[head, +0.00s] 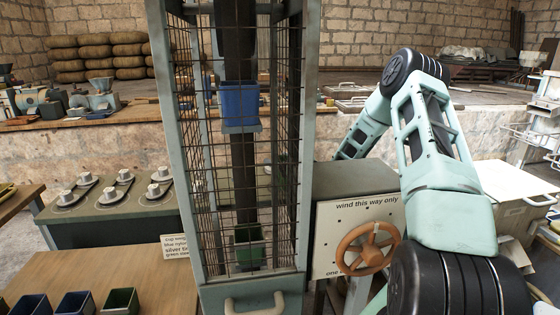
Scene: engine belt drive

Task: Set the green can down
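A small square green can (121,302) stands at the end of a row on the wooden table at the lower left. Another green container (250,250) sits low inside the wire cage, on the dark belt. I cannot tell which one the task means. My arm comes in from the right and runs out of the bottom of the picture. My gripper is out of view, so what it holds does not show.
Dark blue cans (75,304) stand beside the green one. The caged tower (183,150) blocks the middle, with a blue bucket (239,105) higher on the belt. A wooden handwheel (368,248) is at its right. The wooden table (120,265) has bare room behind the cans.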

